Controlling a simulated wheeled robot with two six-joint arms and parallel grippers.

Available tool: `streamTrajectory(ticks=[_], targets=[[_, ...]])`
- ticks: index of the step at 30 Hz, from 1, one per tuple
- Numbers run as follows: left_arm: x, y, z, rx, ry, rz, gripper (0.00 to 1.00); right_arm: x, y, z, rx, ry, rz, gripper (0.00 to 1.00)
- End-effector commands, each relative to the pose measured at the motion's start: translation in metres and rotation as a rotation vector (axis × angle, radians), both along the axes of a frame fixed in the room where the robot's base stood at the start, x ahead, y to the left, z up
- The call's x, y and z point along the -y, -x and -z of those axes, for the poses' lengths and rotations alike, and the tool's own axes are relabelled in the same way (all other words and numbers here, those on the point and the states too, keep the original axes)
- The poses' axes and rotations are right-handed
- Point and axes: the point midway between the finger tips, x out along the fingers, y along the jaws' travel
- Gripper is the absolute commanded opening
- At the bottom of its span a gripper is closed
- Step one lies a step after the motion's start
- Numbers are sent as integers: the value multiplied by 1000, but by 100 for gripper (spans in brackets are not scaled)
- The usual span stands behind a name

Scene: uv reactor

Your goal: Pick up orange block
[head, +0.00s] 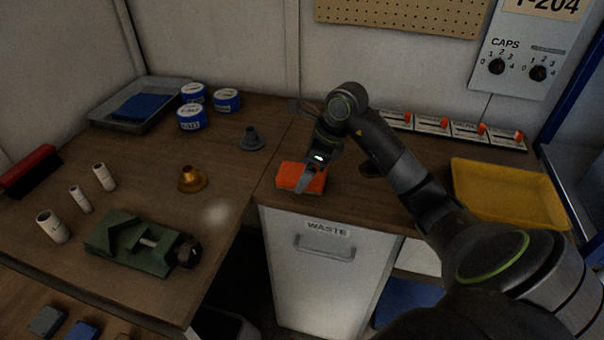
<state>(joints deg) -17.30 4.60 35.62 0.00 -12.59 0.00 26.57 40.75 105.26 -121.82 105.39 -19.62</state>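The orange block (288,174) lies on the wooden counter above the waste bin, near the counter's front edge. My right arm comes in from the right, and my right gripper (305,183) points down at the block. A grey finger overlaps the block's right part in the picture. I cannot tell whether the finger touches the block or whether the gripper is open or shut. My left gripper is not in view.
A yellow tray (510,193) lies to the right, with a row of orange-tipped switches (451,128) behind. To the left are a green vise (135,241), a brass funnel-like piece (192,180), a grey one (251,140), and blue-labelled tins (191,117). The waste bin (325,280) is below.

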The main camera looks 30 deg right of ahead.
Motion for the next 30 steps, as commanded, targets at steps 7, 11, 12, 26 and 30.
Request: streamTrajectory(ticks=[7, 11, 12, 26, 30], targets=[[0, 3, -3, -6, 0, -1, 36, -4, -5, 16, 0, 0, 0, 87], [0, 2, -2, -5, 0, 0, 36, -4, -5, 16, -1, 1, 0, 87], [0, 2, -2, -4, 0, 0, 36, -4, -5, 16, -1, 1, 0, 87], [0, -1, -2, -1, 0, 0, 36, -4, -5, 16, 0, 1, 0, 37], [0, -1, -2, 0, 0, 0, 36, -4, -5, 15, 1, 1, 0, 37]])
